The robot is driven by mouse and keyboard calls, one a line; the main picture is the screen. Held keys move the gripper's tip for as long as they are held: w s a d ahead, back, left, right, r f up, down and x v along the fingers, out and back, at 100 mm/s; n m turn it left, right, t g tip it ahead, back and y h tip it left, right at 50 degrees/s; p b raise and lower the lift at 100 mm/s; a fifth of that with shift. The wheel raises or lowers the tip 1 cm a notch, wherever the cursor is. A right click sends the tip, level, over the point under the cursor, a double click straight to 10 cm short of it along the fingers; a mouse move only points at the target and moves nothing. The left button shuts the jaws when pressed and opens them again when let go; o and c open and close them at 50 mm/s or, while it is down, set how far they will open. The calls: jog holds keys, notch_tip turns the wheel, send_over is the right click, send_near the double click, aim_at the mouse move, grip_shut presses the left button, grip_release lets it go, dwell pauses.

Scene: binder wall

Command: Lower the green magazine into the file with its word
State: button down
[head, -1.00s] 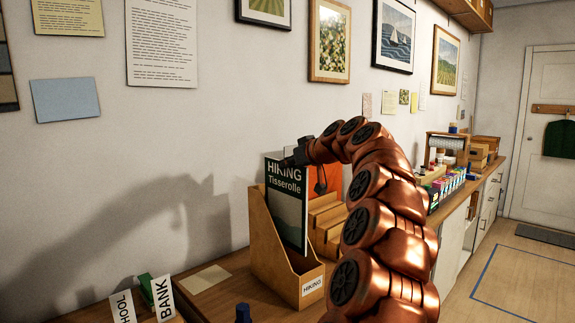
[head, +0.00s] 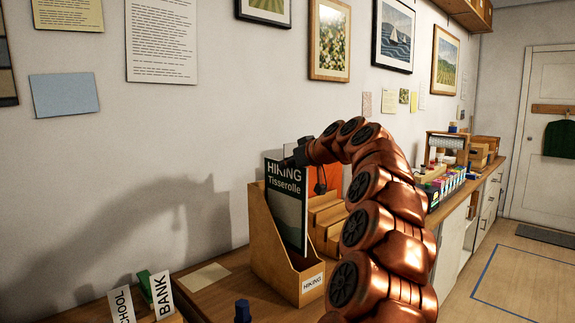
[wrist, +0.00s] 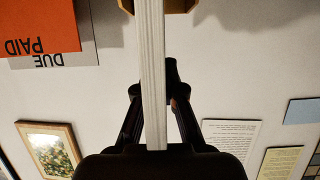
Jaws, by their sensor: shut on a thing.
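The green magazine (head: 286,203), with "HIKING Tisserolle" on its dark green cover, stands upright with its lower part inside the wooden file labelled "HIKING" (head: 267,237). My gripper (head: 290,161) is at the magazine's top edge and shut on it. In the wrist view the magazine (wrist: 152,60) shows edge-on as a pale strip running between the fingers of my gripper (wrist: 153,98). A bit of the wooden file (wrist: 178,5) shows at the top there. The magazine's bottom edge is hidden by the file's walls.
Word cards reading "BANK" (head: 162,296) and "SCHOOL" (head: 123,308) stand at the lower left. An orange folder (head: 331,181) and wooden holders (head: 325,215) are behind the file. A dark blue object (head: 242,311) stands in front. A flat tan sheet (head: 206,277) lies left of the file.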

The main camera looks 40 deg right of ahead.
aim_at(287, 203)
jog(key=shift+f+b, duration=1.2)
jog(key=shift+f, duration=0.25)
jog(key=shift+f+b, duration=1.3)
jog(key=shift+f, duration=0.15)
jog(key=shift+f+b, duration=1.3)
jog(key=shift+f, duration=0.25)
jog(key=shift+f+b, duration=1.2)
jog(key=shift+f, duration=0.1)
